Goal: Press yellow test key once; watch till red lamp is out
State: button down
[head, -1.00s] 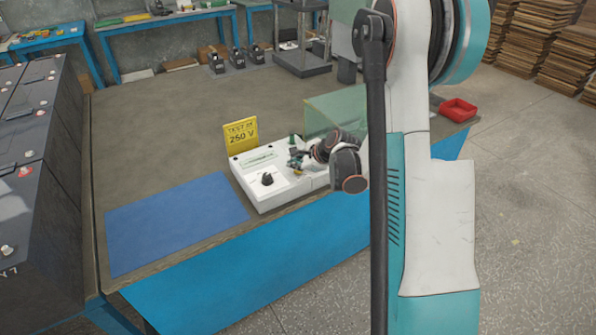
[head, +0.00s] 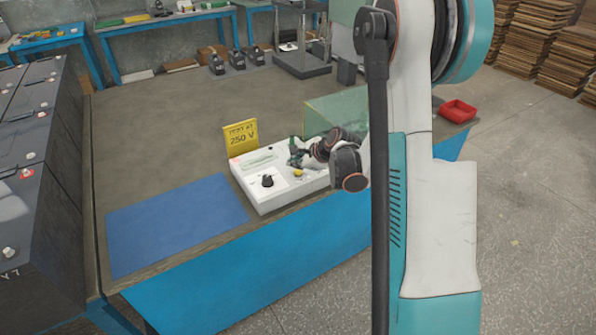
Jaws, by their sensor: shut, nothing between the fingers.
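The white tester box (head: 275,196) stands on the bench with a black knob (head: 267,181) on its top. The yellow test key (head: 298,173) shows uncovered near the right of its top face. A small reddish spot, which looks like the red lamp (head: 235,160) lit, is at the box's back left corner. My gripper (head: 295,158) is shut and empty, just behind and above the yellow key and apart from it. My wrist hides the box's back right part.
A yellow 250 V sign (head: 240,138) stands behind the box. A green see-through panel (head: 322,113) stands behind my wrist. A blue mat (head: 175,222) lies clear at left, dark battery cases (head: 30,200) stand further left, and a red tray (head: 458,111) is at right.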

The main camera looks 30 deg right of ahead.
aim_at(296, 174)
jog(key=shift+r, duration=0.1)
jog(key=shift+r+p, duration=1.55)
jog(key=shift+r, duration=0.9)
jog(key=shift+r, duration=0.1)
